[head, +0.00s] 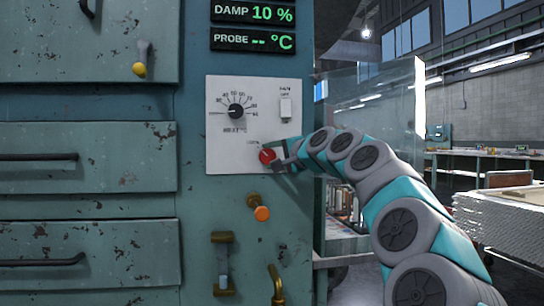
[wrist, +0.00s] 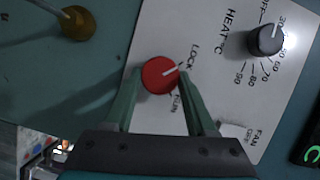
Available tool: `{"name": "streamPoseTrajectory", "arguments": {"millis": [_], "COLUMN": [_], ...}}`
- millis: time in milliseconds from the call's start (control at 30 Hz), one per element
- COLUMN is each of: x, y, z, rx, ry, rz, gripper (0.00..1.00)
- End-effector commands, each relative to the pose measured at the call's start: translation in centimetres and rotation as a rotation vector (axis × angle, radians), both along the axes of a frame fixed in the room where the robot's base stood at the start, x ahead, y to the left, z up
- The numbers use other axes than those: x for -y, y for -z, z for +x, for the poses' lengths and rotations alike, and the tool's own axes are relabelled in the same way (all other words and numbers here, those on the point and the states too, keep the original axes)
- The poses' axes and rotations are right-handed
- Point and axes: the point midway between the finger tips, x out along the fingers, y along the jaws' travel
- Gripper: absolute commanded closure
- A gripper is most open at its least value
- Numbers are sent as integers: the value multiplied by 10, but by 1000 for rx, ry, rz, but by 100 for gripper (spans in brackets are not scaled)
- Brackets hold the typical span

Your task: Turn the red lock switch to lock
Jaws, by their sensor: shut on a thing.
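The red lock switch (wrist: 157,78) is a round knob low on the white control panel (head: 218,160); it also shows in the head view (head: 266,156). Its white pointer line aims right and slightly up in the wrist view, toward the lower end of the LOCK lettering (wrist: 192,58). The RUN lettering (wrist: 181,105) is below that, partly hidden by a finger. My gripper (wrist: 160,82) is shut on the knob, with one finger on each side. In the head view my gripper (head: 274,156) reaches it from the right.
A black heat dial (wrist: 266,40) and a white fan switch (head: 286,107) share the panel. An orange-tipped lever (head: 261,212) sticks out just below it. Brass fittings (head: 223,264) stand lower down. Drawers with handles (head: 90,157) fill the left; a clear pane stands to the right.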

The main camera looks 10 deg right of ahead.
Motion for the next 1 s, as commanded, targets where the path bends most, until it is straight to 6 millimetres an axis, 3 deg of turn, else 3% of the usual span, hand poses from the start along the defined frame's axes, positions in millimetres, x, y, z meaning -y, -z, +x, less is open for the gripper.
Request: {"name": "streamPoseTrajectory", "arguments": {"millis": [300, 333, 567, 1000], "x": [-1, -1, -1, 2], "y": [2, 2, 1, 0], "z": [0, 0, 0, -5], "rx": [-3, -3, -1, -1], "ry": [-1, -1, -1, -1], "rz": [-4, -3, -3, 0], "gripper": [99, 40, 14, 14]}}
